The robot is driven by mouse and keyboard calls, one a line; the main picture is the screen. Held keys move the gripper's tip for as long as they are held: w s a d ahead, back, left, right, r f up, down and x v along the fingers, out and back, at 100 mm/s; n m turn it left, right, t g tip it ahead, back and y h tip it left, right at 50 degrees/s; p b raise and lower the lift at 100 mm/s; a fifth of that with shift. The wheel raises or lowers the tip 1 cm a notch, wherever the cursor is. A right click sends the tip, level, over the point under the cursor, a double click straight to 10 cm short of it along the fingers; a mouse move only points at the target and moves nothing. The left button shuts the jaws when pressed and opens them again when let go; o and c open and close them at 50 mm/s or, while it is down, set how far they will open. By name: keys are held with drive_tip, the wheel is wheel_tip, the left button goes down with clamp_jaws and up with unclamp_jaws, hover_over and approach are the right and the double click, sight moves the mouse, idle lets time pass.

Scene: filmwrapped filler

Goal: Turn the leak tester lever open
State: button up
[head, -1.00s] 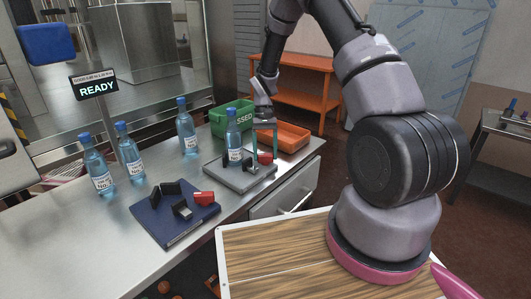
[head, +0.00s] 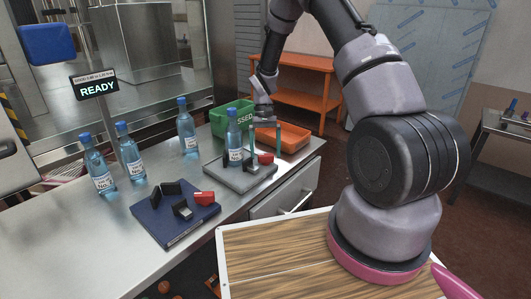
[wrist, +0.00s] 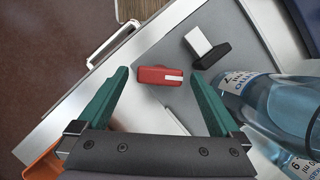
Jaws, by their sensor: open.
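A grey plate fixture (head: 232,176) on the steel bench holds a blue bottle (head: 234,142), black blocks and a red lever (head: 265,158). In the wrist view the red lever (wrist: 159,76) has a white stripe and lies roughly crosswise between the fingertips, with a gap on each side. My gripper (head: 265,140) is open and empty, above the lever end of the grey plate. A second fixture, a dark blue plate (head: 172,225), carries black blocks and another red lever (head: 204,198). No label shows which fixture is the leak tester.
Several more bottles (head: 102,172) stand on the bench at left, near a READY sign (head: 97,90). A green bin (head: 222,118) and an orange tray (head: 292,139) sit behind the grey plate. The bottle (wrist: 275,105) stands close beside my right finger in the wrist view.

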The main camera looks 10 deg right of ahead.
drive_tip(key=v, duration=1)
drive_tip(key=shift+r, duration=0.15)
drive_tip(key=s+d+r+m+t+y, duration=0.1)
drive_tip(key=s+r+t, duration=0.3)
drive_tip(key=r, duration=0.7)
drive_tip(key=s+d+r+t, duration=0.2)
drive_tip(key=s+r, duration=0.4)
drive_tip(key=r, duration=0.5)
drive_tip(key=s+d+r+t, duration=0.1)
drive_tip(key=s+r+t, duration=0.2)
drive_tip(key=s, duration=0.5)
drive_tip(key=s+d+r+m+t, duration=0.1)
drive_tip(key=s+r+t, duration=0.1)
drive_tip(key=s+r, duration=0.3)
drive_tip(key=s, duration=0.4)
drive_tip(key=shift+m+t, duration=0.3)
drive_tip(key=shift+t, duration=0.1)
